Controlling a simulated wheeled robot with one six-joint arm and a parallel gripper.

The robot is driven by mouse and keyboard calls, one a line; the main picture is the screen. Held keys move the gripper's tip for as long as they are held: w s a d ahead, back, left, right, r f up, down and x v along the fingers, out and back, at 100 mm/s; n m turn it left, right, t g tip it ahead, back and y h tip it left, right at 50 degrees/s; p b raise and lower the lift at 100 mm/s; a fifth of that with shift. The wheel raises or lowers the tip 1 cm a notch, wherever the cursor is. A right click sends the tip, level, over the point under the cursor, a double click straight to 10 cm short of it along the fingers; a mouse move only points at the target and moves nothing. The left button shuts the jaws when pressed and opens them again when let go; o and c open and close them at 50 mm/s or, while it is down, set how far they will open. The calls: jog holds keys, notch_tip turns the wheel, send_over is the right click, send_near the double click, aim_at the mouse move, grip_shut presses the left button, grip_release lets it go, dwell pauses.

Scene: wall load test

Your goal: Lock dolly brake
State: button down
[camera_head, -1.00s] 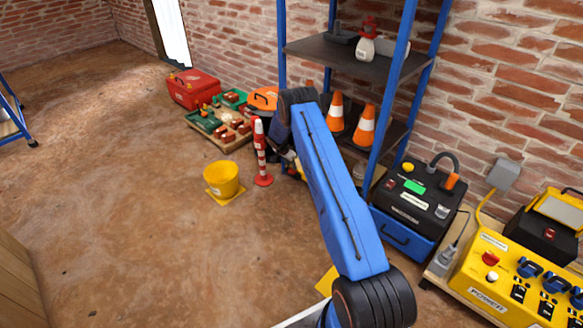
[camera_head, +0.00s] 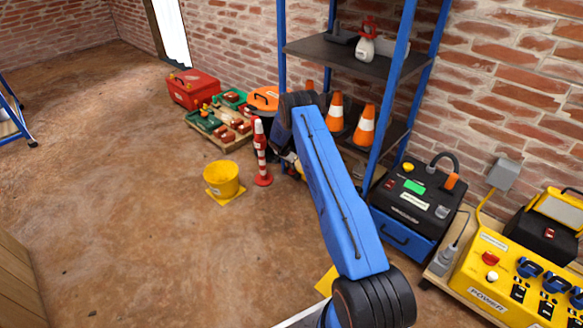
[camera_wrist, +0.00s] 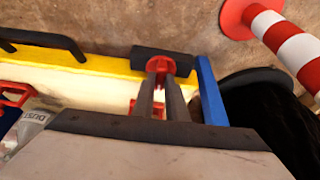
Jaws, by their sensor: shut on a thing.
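In the wrist view, my gripper (camera_wrist: 162,90) has its two dark fingers close together on a red part (camera_wrist: 157,66), which I take to be the dolly's brake lever. A black block (camera_wrist: 181,57) sits at this red part, against the yellow edge (camera_wrist: 95,63) of a pale flat surface that looks like the dolly. The fingers cover part of the red piece, so its exact angle cannot be told. In the head view, my blue arm hides the gripper's contact and most of the dolly.
A red-and-white post (camera_head: 261,155) stands close to my arm, and it also shows in the wrist view (camera_wrist: 285,42). A yellow bucket (camera_head: 221,178) is left of it. A blue-framed shelf (camera_head: 379,95) with cones rises right of my arm. Open floor lies at left.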

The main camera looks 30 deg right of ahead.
jog(key=n+t, duration=0.1)
jog(key=n, duration=0.2)
jog(key=shift+s+d+y, duration=0.1)
jog(key=shift+y, duration=0.2)
jog(key=n+t+y, duration=0.1)
jog(key=n, duration=0.3)
jog(key=shift+s, duration=0.1)
jog(key=shift+d+n+t+y, duration=0.15)
jog(key=shift+n+y, duration=0.25)
jog(key=shift+n, duration=0.7)
jog(key=shift+d+n+t+y, duration=0.1)
jog(key=shift+n+t+y, duration=0.25)
jog(key=shift+n, duration=0.75)
jog(key=shift+n+y, duration=0.45)
jog(key=shift+n, duration=0.55)
jog(key=c, duration=1.8)
grip_release()
jog(key=shift+o, duration=0.2)
jog(key=v, duration=1.7)
jog(key=shift+r, duration=0.25)
